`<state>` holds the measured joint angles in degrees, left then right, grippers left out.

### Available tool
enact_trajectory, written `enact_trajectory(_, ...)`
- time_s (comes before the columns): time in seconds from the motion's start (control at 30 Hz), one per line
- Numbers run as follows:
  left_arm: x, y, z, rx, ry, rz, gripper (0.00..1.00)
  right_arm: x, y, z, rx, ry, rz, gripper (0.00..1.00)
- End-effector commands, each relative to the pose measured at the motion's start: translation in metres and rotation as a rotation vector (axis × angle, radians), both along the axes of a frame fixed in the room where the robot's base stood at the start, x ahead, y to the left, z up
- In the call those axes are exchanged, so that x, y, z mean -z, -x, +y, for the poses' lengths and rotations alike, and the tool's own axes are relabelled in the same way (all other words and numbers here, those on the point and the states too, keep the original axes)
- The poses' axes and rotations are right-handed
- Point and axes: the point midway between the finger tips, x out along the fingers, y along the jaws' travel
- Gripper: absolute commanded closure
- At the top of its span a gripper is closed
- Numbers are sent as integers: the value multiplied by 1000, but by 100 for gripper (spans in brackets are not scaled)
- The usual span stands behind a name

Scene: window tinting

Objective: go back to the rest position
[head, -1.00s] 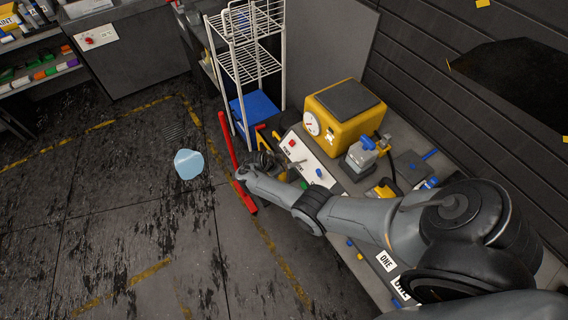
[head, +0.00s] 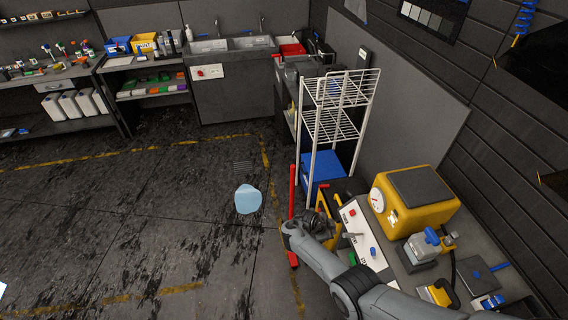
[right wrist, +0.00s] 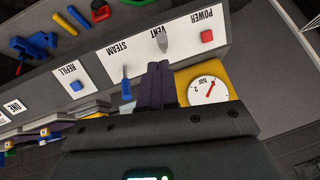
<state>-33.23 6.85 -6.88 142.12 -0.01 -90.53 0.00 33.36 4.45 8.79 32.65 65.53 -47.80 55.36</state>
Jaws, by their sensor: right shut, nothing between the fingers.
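My right arm comes in from the lower right of the head view. Its gripper (head: 312,222) is in front of the bench's white control panel (head: 361,237), and its fingers are small and hard to make out there. In the right wrist view the dark fingers (right wrist: 160,85) are together and empty. They point toward the panel strip with the POWER, VENT and STEAM labels, near the grey vent lever (right wrist: 161,43) and the blue steam lever (right wrist: 126,84). I cannot tell whether they touch the panel. My left gripper is not in view.
A yellow machine (head: 417,203) with a gauge stands on the bench. A white wire rack (head: 335,125) stands behind my right gripper, and a red post (head: 292,200) is beside it. A light blue patch (head: 248,199) lies on the floor. The floor at left is mostly open.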

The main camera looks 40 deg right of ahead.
Motion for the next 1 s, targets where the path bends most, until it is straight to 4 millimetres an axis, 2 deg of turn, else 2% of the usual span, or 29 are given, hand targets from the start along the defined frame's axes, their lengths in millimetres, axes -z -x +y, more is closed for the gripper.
enact_trajectory(0.13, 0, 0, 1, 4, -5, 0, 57, 12, 15, 0, 1, 0, 27, 100)
enact_trajectory(0.23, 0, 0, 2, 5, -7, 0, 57, 30, 43, -1, 1, 1, 72, 100)
enact_trajectory(0.37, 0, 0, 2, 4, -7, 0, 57, 63, 99, -2, -4, 7, 163, 100)
enact_trajectory(0.43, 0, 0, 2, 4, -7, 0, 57, 81, 138, -6, -15, 21, 208, 100)
enact_trajectory(0.5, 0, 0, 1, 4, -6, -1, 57, 94, 167, -9, -50, 30, 226, 100)
enact_trajectory(0.63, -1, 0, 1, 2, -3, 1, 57, 108, 198, -1, -169, -1, 216, 100)
enact_trajectory(0.77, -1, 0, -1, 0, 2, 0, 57, 108, 209, 27, -372, -94, 209, 100)
enact_trajectory(0.83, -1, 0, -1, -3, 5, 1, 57, 101, 211, 49, -501, -151, 209, 100)
enact_trajectory(0.93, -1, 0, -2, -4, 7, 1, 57, 81, 210, 88, -707, -231, 211, 100)
enact_trajectory(1.0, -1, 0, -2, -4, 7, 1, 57, 60, 207, 118, -864, -280, 211, 100)
